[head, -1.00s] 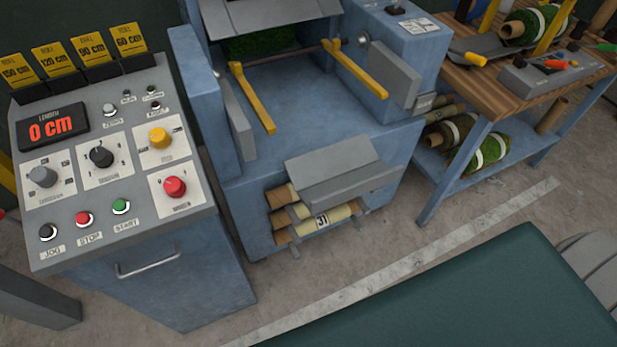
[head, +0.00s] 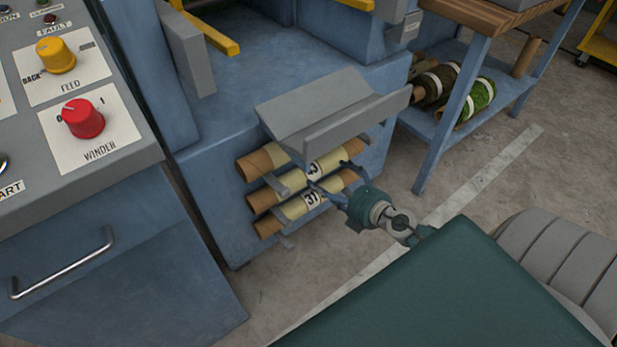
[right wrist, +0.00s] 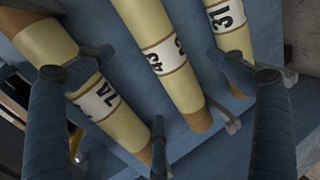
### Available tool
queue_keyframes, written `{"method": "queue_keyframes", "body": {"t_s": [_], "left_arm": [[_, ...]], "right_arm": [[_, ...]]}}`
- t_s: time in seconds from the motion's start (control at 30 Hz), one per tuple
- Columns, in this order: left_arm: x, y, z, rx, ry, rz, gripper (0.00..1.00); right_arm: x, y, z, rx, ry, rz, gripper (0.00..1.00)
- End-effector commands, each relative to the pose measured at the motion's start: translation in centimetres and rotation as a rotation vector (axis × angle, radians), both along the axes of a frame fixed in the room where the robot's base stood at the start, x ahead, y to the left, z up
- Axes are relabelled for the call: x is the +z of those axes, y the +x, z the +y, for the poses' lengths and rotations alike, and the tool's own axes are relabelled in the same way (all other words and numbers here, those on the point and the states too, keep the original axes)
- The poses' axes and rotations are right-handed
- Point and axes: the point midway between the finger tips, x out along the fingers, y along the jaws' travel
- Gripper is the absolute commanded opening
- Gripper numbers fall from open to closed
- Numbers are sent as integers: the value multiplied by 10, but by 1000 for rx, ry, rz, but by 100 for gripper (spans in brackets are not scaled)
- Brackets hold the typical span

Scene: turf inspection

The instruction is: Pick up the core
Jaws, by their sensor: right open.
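Three cardboard cores with cream wraps lie stacked on a rack on the blue machine's front. The upper core (head: 262,161) is partly hidden under a grey tray. The lower core (head: 298,210) is labelled 31. My right gripper (head: 325,182) is at the rack's front, fingers toward the cores. In the right wrist view its open fingers (right wrist: 158,72) stand either side of the middle core, with nothing gripped; contact cannot be told. My left gripper is not in view.
The grey sloped tray (head: 325,110) overhangs the cores. Rack hooks (head: 280,185) stick out between them. The control console (head: 95,190) stands at left. A workbench (head: 465,85) with turf rolls on its shelf stands at right. Floor is clear between.

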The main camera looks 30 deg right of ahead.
Motion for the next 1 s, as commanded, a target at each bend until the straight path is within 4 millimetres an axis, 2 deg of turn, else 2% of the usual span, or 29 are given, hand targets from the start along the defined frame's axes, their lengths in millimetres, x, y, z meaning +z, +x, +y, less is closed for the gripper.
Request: {"method": "queue_keyframes", "body": {"t_s": [0.1,0.37,0.43,0.6,0.8,1.0], "left_arm": [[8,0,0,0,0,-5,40],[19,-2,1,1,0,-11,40],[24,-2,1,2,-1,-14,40],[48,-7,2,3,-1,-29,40],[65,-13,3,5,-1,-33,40],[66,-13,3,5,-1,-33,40]], "right_arm": [[-6,20,1,-2,2,-2,94],[-13,40,4,-1,3,0,94],[-14,50,5,-2,3,-2,94],[-22,74,7,-2,3,-1,94],[-25,84,8,-2,3,1,94],[-25,84,8,-2,3,1,94]]}}
